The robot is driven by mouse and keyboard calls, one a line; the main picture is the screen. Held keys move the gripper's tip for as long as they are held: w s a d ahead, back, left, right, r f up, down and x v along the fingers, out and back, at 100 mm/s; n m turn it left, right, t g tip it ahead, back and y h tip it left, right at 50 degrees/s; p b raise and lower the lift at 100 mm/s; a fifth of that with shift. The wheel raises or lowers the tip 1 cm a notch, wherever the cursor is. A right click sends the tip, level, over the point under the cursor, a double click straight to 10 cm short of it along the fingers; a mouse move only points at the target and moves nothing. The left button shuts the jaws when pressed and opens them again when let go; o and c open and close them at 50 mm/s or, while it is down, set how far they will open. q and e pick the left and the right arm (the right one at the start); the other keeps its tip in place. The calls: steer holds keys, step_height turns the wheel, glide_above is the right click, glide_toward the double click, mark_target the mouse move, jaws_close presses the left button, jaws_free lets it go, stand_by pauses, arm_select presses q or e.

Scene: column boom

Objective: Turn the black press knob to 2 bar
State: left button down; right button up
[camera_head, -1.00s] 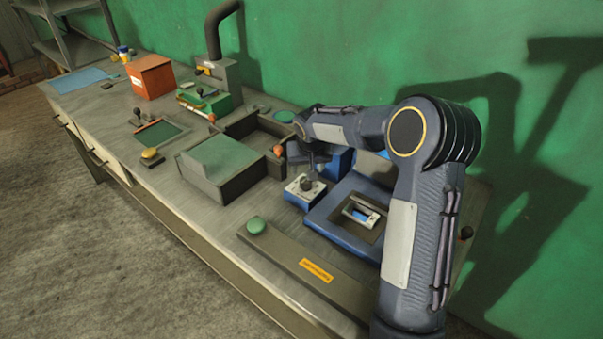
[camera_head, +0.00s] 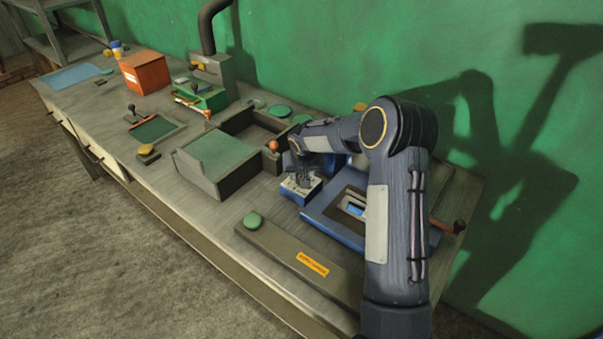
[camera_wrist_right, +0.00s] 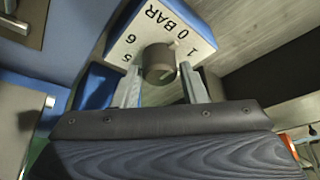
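The black press knob (camera_wrist_right: 158,64) sits on a white dial face (camera_wrist_right: 196,30) on a blue box. The dial reads 0 BAR, 1, 5 and 6 where it shows; the other numbers are hidden, and I cannot tell where the knob points. My right gripper (camera_wrist_right: 160,88) is open, one finger on each side of the knob; contact is unclear. In the head view my right gripper (camera_head: 303,180) points down over the dial box (camera_head: 301,194) and mostly covers the knob. My left gripper is not in view.
A blue press frame (camera_head: 318,212) stands right of the dial box. The green wall is behind.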

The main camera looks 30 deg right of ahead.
steer(key=c, duration=0.6)
steer(key=shift+o, duration=0.2)
steer(key=shift+w+f+m+b, duration=0.15)
steer(key=shift+m+b, duration=0.25)
steer(key=shift+b, duration=0.5)
steer(key=m+b, duration=0.2)
steer(key=m+g+h+b, duration=0.1)
steer(key=b, duration=0.2)
steer(key=shift+a+m+h, duration=0.2)
steer(key=shift+m+h, duration=0.1)
steer(key=shift+m, duration=0.1)
steer(key=shift+m+g+b, duration=0.3)
steer(key=shift+m+b, duration=0.15)
steer(key=shift+m, duration=0.45)
steer(key=shift+m+g+h, duration=0.3)
steer(key=shift+m+h, duration=0.1)
steer(key=shift+m, duration=0.5)
steer(key=m, duration=0.1)
steer(key=m+g, duration=0.1)
steer(key=m, duration=0.1)
steer(key=shift+w+r+m, duration=0.15)
steer(key=shift+r+m, duration=0.1)
steer(key=shift+m, duration=0.05)
steer(key=m+g+p, duration=0.1)
steer(key=m, duration=0.2)
steer(key=shift+g+p, duration=0.3)
steer(key=shift+g, duration=0.1)
steer(key=shift+w+m+g+p, duration=0.15)
steer(key=shift+m+g+p, duration=0.35)
steer(key=shift+m, duration=0.9)
